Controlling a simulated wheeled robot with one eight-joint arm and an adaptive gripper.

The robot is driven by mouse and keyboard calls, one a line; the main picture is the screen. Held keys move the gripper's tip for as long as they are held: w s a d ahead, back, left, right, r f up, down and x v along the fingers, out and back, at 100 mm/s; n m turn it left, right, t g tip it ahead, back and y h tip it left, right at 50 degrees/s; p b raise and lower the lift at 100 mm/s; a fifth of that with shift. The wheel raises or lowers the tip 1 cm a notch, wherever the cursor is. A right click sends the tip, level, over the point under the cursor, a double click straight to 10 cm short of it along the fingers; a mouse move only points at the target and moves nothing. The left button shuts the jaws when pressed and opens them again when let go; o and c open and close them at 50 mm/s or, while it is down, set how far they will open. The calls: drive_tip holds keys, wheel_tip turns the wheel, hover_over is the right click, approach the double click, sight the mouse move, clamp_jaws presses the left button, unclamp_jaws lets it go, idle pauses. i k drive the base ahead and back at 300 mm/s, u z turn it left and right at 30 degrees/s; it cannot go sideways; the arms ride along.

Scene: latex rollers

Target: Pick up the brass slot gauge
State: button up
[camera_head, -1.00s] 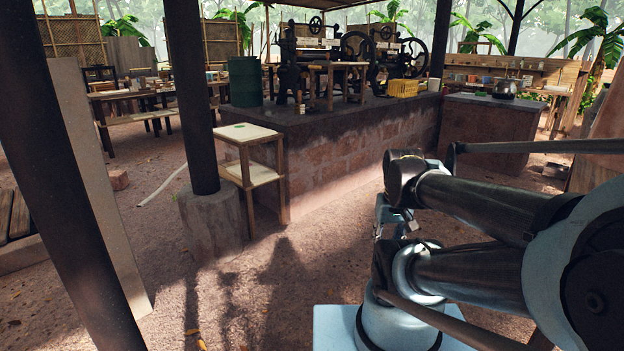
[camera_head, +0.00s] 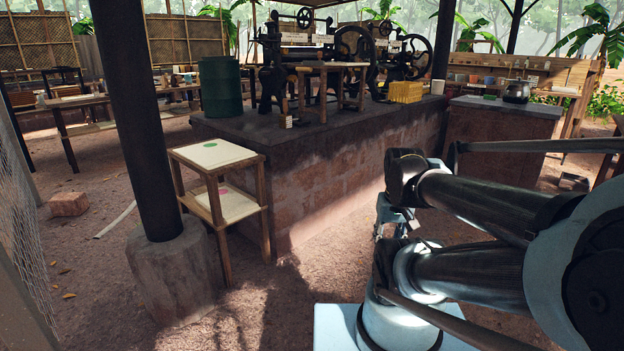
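I cannot make out the brass slot gauge in this view; small items on the far surfaces are too small to tell. My arm is folded at the right of the picture.
A two-tier wooden stand (camera_head: 222,154) with green and pink discs stands beside a dark post (camera_head: 140,110) on a concrete footing. A raised platform (camera_head: 330,185) bears roller machines (camera_head: 310,50), a green drum (camera_head: 220,86) and a yellow crate (camera_head: 405,91). Floor before the platform is clear.

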sight(286, 123)
drive_tip(key=i, duration=2.75)
drive_tip(key=u, duration=0.45)
